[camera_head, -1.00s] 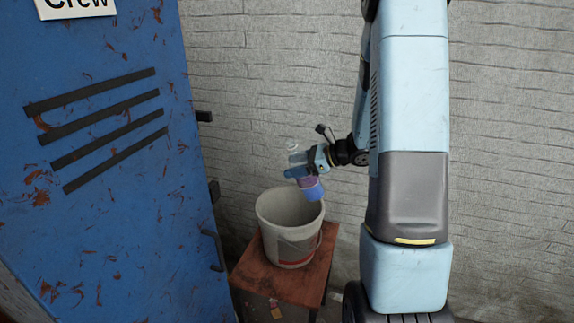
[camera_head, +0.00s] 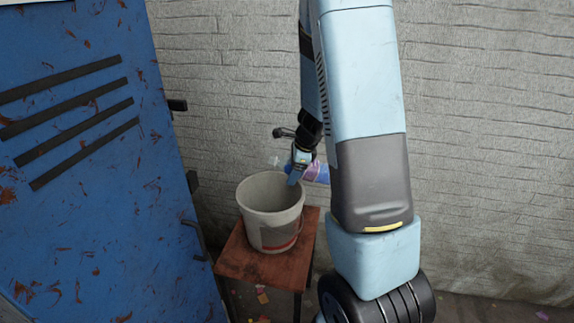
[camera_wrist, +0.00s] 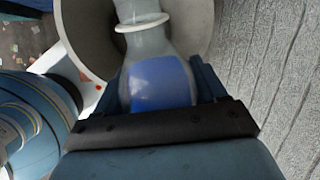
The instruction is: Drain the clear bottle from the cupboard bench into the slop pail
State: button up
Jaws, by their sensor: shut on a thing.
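My gripper (camera_head: 297,174) is shut on the clear bottle (camera_head: 318,172) above the back right of the pail's rim. In the head view the bottle lies tilted near level, its blue and purple end to the right and a faint clear end to the left. In the wrist view the bottle (camera_wrist: 158,82) is between the jaws, with its clear, ringed neck pointing over the pail's mouth (camera_wrist: 87,38). A blue band or content fills its lower part; I cannot tell which. The slop pail (camera_head: 275,235) stands upright, pale grey. No stream shows; the pail's bottom is hidden.
The pail stands on a small reddish-brown stool (camera_head: 238,262). A scratched blue metal door (camera_head: 90,200) with dark slats is close on the left. A rough grey wall (camera_head: 480,130) runs behind. Small scraps (camera_head: 262,295) lie on the floor.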

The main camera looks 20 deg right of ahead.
jog(key=f+h, duration=0.2)
jog(key=g+h, duration=0.1)
jog(key=shift+s+d+f, duration=0.15)
jog(key=shift+d+f, duration=0.15)
jog(key=shift+f, duration=0.1)
jog(key=shift+d+r+n+g+h, duration=0.15)
jog(key=shift+n+g+h, duration=0.25)
jog(key=shift+h, duration=0.6)
jog(key=shift+r+h, duration=0.1)
jog(key=shift+h, duration=0.2)
jog(key=shift+r+g+h, duration=0.6)
jog(key=shift+r+h, duration=0.25)
jog(key=shift+h, duration=0.35)
dwell(3.3)
